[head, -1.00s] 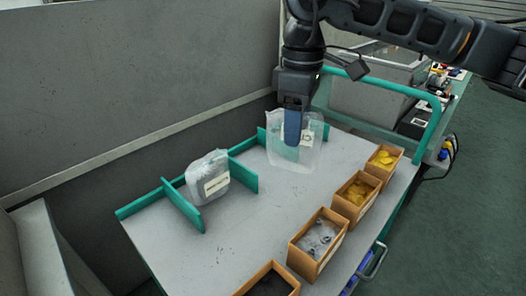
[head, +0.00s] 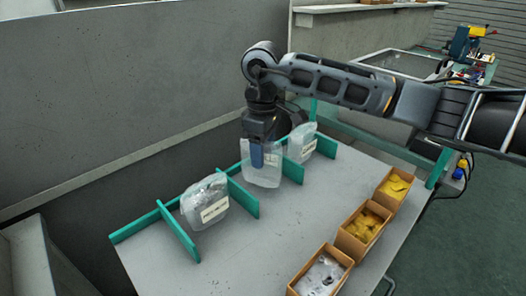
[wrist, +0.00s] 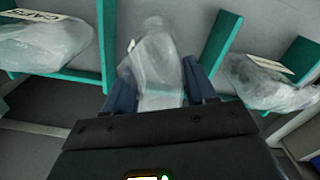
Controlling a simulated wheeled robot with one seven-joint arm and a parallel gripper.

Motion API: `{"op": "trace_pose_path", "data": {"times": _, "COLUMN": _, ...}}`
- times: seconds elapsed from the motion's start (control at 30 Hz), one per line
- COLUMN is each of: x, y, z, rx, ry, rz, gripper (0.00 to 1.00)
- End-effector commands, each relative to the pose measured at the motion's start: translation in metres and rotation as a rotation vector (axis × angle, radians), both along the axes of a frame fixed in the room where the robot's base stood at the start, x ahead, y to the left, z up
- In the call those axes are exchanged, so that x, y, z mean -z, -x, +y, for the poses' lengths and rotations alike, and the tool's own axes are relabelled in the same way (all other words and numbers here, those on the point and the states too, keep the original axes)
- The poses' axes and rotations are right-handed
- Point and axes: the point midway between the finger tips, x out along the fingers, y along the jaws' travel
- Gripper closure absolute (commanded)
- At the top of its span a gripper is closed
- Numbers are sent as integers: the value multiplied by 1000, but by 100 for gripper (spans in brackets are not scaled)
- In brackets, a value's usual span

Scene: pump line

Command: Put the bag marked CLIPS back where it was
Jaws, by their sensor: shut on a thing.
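My gripper (head: 257,156) points down and is shut on a clear plastic bag (head: 263,176). In the wrist view the bag (wrist: 157,75) shows between my gripper's two blue fingers (wrist: 160,88). The held bag hangs upright in the middle slot, between two teal dividers (head: 238,195) (head: 292,168). Its label is mostly hidden and I cannot read it. I cannot tell whether its bottom touches the bench top.
A teal rail runs along the back of the grey bench (head: 200,262). Open cardboard boxes line the front right, with yellow contents (head: 394,190) (head: 363,225) and grey contents (head: 320,276). The bench between the slots and boxes is clear. A grey wall (head: 130,90) stands behind.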

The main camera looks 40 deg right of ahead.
Motion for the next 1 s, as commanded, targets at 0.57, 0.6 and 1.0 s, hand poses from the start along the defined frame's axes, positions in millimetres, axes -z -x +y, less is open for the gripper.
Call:
{"op": "trace_pose_path", "data": {"times": 0.57, "x": 13, "y": 0, "z": 0, "rx": 1, "ry": 1, "rz": 0, "gripper": 39}}
{"op": "trace_pose_path", "data": {"times": 0.6, "x": 13, "y": 0, "z": 0, "rx": 1, "ry": 1, "rz": 0, "gripper": 35}}
{"op": "trace_pose_path", "data": {"times": 1.0, "x": 13, "y": 0, "z": 0, "rx": 1, "ry": 1, "rz": -1, "gripper": 19}}
